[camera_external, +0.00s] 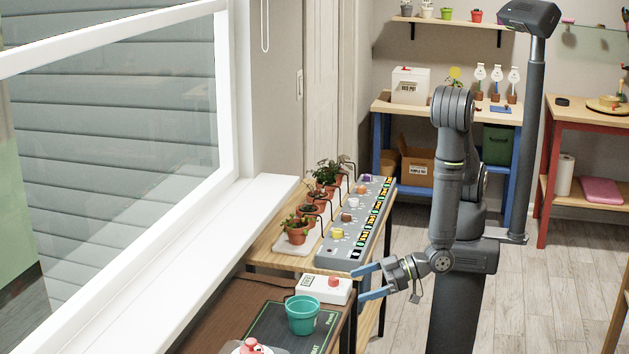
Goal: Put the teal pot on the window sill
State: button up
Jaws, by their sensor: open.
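The teal pot (302,315) stands upright on a dark mat (262,341) on the near brown table. The white window sill (190,262) runs along the window at the left, and its visible length is bare. My gripper (362,283) is open, with its two blue fingers spread and pointing left. It is to the right of the teal pot and a little higher in the picture, apart from it. Nothing shows between the fingers.
A white box with a red button (325,289) sits just behind the teal pot. A red-and-white item (252,346) is cut off at the bottom edge. Potted plants (296,229) and a grey control panel (352,225) stand on the wooden table behind.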

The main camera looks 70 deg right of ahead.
jog(key=f, duration=0.1)
send_near(303, 310)
jog(key=w+a, duration=0.1)
jog(key=a, duration=0.1)
jog(key=w+a+r, duration=0.1)
jog(key=w+a, duration=0.1)
jog(key=shift+w+a+r, duration=0.15)
jog(key=shift+w+r, duration=0.05)
jog(key=shift+w, duration=0.15)
jog(key=shift+s+a+f+x, duration=0.1)
jog(key=shift+x, duration=0.8)
jog(key=shift+s+a+f+x, duration=0.1)
jog(key=shift+x, duration=0.75)
jog(key=shift+a+f+x, duration=0.1)
jog(key=shift+a+x, duration=0.05)
jog(key=shift+x, duration=0.75)
jog(key=shift+r, duration=0.1)
jog(key=c, duration=1.1)
